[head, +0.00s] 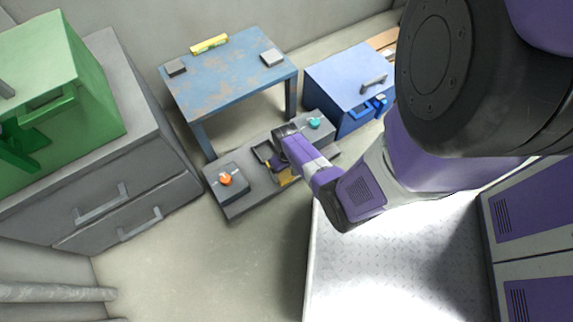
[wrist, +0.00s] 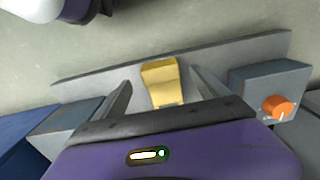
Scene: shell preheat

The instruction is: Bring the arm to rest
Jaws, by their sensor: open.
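My gripper (wrist: 161,78) is open in the wrist view, with its two grey fingers apart. A yellow block-like piece (wrist: 162,88) shows between the fingers, on or in front of a long grey board (wrist: 235,52); I cannot tell whether the fingers touch it. In the head view my purple and white arm reaches down from the right, and its end is over the low grey board (head: 238,206). A bit of yellow (head: 287,179) shows beside the arm's end, mostly hidden by it.
The board carries a box with an orange knob (head: 226,179) and one with a teal knob (head: 314,123). A worn blue table (head: 225,85) stands behind, a blue cabinet (head: 345,85) right of it. Grey drawers (head: 130,190) bear a green box (head: 85,95) at left.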

